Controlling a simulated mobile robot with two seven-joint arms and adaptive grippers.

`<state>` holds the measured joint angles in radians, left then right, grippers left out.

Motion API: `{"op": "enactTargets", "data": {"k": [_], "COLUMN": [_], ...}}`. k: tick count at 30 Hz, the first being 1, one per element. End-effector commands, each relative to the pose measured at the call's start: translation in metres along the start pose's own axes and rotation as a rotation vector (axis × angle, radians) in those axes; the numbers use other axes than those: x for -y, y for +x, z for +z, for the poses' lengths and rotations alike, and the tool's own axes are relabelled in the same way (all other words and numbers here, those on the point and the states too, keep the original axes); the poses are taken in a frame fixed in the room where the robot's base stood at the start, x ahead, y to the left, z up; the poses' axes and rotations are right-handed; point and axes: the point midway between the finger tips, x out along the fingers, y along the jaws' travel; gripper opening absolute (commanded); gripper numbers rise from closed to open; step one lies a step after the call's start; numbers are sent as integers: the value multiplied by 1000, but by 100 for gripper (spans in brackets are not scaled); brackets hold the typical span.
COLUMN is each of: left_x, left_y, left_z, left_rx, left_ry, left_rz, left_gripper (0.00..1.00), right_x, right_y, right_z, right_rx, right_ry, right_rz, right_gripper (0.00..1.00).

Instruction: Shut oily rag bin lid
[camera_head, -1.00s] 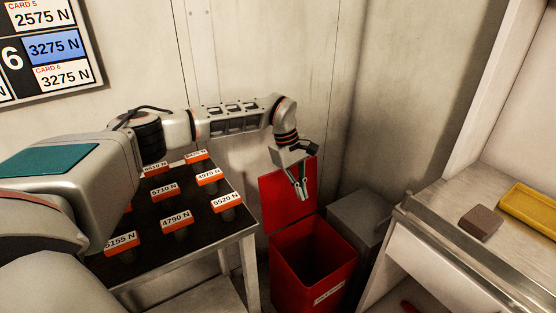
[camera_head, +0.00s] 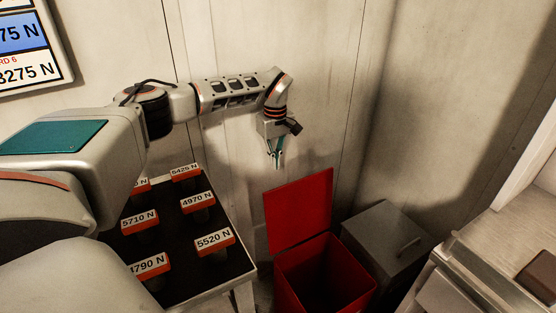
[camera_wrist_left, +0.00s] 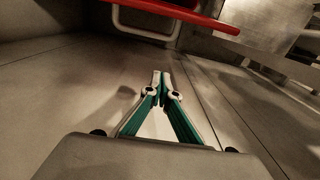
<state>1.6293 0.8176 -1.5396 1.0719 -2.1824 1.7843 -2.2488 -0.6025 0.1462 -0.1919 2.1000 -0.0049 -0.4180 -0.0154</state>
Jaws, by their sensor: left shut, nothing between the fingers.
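The red oily rag bin (camera_head: 325,275) stands on the floor in the corner. Its red lid (camera_head: 300,212) is open and stands upright at the back, and the inside looks dark. My left gripper (camera_head: 276,164) is shut and empty, pointing down just above and to the left of the lid's top edge. A small gap shows between them in the head view. In the left wrist view the gripper (camera_wrist_left: 160,76) is also shut, and a red edge (camera_wrist_left: 175,12), likely the lid's, crosses the top. My right gripper is in neither view.
A table (camera_head: 246,262) with several labelled weights stands left of the bin. A grey box with a handle (camera_head: 388,242) stands close on the right. A counter (camera_head: 500,262) is at the far right. The wall is close behind the lid.

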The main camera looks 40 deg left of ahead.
Motion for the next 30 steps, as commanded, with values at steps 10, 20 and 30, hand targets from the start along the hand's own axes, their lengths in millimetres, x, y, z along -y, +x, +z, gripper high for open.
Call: {"op": "enactTargets", "data": {"k": [10,20,30], "left_x": [2,0,0], "left_y": [75,52,52], "left_z": [2,36,38], "left_rx": [5,0,0], "left_ry": [0,1,1], "left_rz": [-8,0,-1], "left_gripper": [0,0,0], "right_x": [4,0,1], "right_y": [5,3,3], "right_z": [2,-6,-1], "right_rx": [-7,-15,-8], "right_ry": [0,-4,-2], "right_rz": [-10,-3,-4], "right_gripper": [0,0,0]}}
